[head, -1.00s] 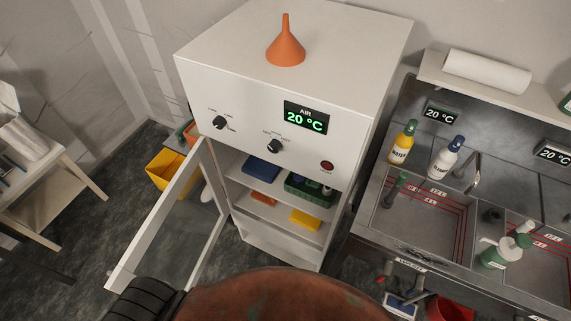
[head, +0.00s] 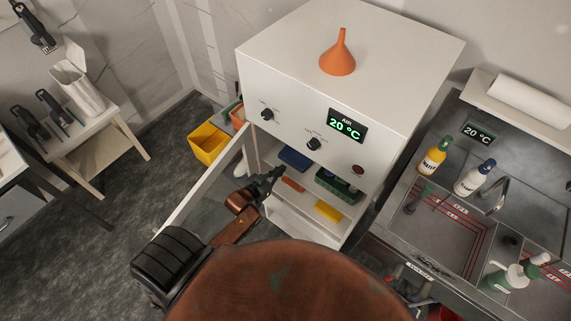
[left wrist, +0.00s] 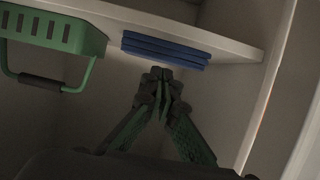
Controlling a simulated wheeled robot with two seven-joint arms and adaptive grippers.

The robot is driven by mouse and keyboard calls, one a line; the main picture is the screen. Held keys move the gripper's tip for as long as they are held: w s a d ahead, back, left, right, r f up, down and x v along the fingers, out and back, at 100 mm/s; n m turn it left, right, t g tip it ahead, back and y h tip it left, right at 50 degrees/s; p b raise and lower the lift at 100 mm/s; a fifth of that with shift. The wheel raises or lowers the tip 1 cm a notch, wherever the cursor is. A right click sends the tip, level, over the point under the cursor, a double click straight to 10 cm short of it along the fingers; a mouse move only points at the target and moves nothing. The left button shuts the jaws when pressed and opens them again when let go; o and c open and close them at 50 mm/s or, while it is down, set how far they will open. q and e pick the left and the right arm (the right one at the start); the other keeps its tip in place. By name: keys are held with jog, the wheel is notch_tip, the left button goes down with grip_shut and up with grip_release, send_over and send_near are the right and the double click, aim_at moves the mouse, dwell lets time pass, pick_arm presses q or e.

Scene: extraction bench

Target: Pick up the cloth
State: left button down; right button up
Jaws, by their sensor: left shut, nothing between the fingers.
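A folded dark blue cloth (head: 295,159) lies on the upper shelf inside the open white cabinet. In the left wrist view it shows as a flat blue stack (left wrist: 165,49) at the shelf's edge. My left gripper (head: 274,177) is at the cabinet opening, just left of and below the cloth in the head view. In the left wrist view its green fingers (left wrist: 161,78) are shut and empty, with the tips close to the cloth; I cannot tell whether they touch. My right gripper is not in view.
A green basket (head: 338,187) stands beside the cloth. Orange (head: 292,184) and yellow (head: 328,211) items lie lower in the cabinet (head: 290,85). Its door (head: 205,180) stands open at the left, near my left arm. A sink bench with bottles is at the right.

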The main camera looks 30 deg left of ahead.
aim_at(295, 158)
pick_arm(q)
jog(key=w, duration=0.3)
jog(key=w+p, duration=0.1)
jog(key=w, duration=0.6)
jog(key=shift+w+d+f, duration=0.4)
jog(key=shift+f, duration=0.35)
jog(key=shift+s+f, duration=0.15)
